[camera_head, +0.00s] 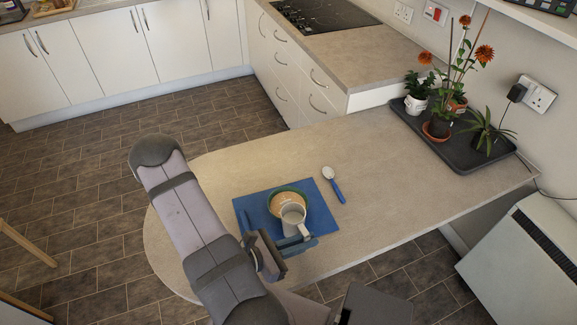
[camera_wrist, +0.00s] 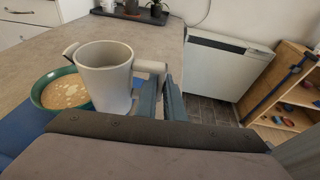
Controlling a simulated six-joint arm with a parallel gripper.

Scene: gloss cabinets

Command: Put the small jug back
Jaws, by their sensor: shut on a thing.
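The small jug (camera_head: 292,213) is pale grey, with a spout and a side handle. It is upright beside the green bowl (camera_head: 272,209) of tan food and overlaps its near edge in the head view. My gripper (camera_head: 301,240) is shut on the jug's handle, which also shows in the wrist view (camera_wrist: 150,66). The jug (camera_wrist: 106,85) stands to the left of my fingers there, with the bowl (camera_wrist: 38,101) further left. Its base is partly hidden, so I cannot tell whether it touches the blue mat (camera_head: 322,217).
A spoon with a blue handle (camera_head: 336,188) lies right of the mat. A dark tray (camera_head: 462,153) with potted plants stands at the counter's back right. The worktop (camera_head: 230,170) is clear between them and to the left. A white heater (camera_head: 520,265) stands beyond the counter's right edge.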

